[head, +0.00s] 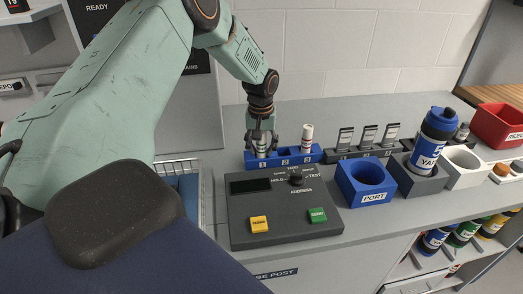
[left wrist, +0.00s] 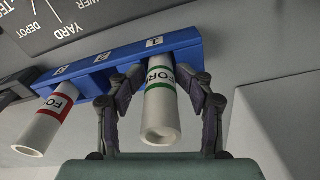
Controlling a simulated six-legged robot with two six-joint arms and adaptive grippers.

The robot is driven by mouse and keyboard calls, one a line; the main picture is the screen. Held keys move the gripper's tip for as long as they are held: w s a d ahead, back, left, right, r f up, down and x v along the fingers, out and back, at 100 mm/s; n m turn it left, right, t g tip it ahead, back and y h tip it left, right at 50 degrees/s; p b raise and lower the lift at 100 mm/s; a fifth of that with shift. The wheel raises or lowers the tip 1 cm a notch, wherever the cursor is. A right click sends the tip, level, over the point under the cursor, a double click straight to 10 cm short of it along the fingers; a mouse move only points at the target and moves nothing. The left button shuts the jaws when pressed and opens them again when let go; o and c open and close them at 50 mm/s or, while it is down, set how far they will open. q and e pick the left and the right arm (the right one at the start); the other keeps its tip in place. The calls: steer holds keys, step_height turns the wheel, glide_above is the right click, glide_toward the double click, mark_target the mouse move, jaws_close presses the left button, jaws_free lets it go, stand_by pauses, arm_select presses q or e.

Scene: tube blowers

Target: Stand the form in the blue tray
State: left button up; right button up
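The blue tray (head: 304,157) is a long block with numbered slots on the counter, behind the dark control box. The form (head: 262,150) is a white tube with a green band. It stands upright in slot 1, at the tray's left end. My left gripper (head: 262,138) is around it from above. In the left wrist view the form (left wrist: 160,108) has one fingertip on each side, and both tips (left wrist: 162,72) meet its edges. The tray (left wrist: 120,58) shows there too. A red-banded tube (left wrist: 47,118) stands in slot 3. My right gripper is not in view.
The control box (head: 286,212) with yellow and green buttons lies in front of the tray. To the right are a black card rack (head: 366,153), a blue PORT holder (head: 366,182), a blue bottle (head: 432,142) in a grey holder, a white holder (head: 458,168) and a red bin (head: 498,126).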

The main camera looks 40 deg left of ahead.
arm_select(q)
steer(key=r, duration=0.7)
steer(key=r+p, duration=0.1)
steer(key=r, duration=0.2)
steer(key=shift+s+d+r, duration=0.25)
steer(key=shift+s, duration=0.05)
steer(key=shift+r, duration=0.65)
steer(key=shift+r, duration=0.1)
steer(key=shift+d, duration=0.1)
